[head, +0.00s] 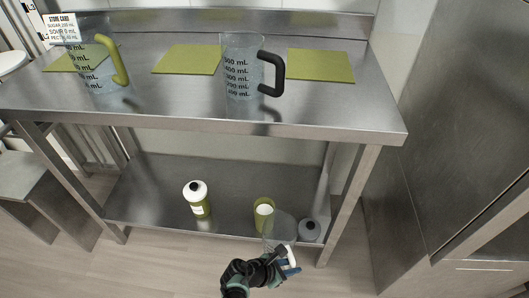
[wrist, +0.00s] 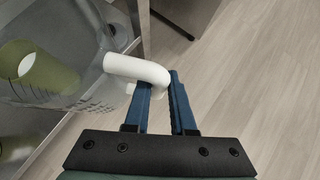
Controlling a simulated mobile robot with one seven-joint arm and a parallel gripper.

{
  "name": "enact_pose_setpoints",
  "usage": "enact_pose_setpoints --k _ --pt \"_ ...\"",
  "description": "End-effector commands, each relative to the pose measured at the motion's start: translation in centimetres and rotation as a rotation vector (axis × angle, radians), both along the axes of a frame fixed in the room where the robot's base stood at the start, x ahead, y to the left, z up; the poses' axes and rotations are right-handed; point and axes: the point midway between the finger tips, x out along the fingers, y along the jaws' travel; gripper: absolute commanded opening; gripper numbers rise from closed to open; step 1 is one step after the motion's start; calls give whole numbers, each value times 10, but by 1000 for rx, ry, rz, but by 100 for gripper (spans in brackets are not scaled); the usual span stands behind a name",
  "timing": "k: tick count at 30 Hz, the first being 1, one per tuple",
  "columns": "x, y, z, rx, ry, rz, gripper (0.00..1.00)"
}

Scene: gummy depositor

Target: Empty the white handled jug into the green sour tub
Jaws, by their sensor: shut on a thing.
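The jug with the white handle (head: 291,257) is clear and held in front of the lower shelf. My gripper (head: 288,268) is shut on that handle; in the wrist view the blue fingers (wrist: 160,92) close around the white handle (wrist: 135,70). The clear jug body (head: 278,230) is beside the green tub (head: 262,205) and overlaps it in the head view. The tub stands on the lower shelf with something pale at its opening. In the wrist view a green tub (wrist: 50,75) shows through the jug wall. I cannot tell the jug's contents or exact tilt.
Above, a green-handled jug (head: 100,70), a black-handled jug (head: 243,70) and green mats (head: 187,60) are on the steel table (head: 190,105). A table leg (head: 350,195) stands at right.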

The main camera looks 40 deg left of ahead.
Motion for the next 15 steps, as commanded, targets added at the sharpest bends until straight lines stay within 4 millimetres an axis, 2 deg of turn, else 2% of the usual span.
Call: enact_pose_setpoints --k 15 --pt "-52 -30 2 -1 3 -1 0"
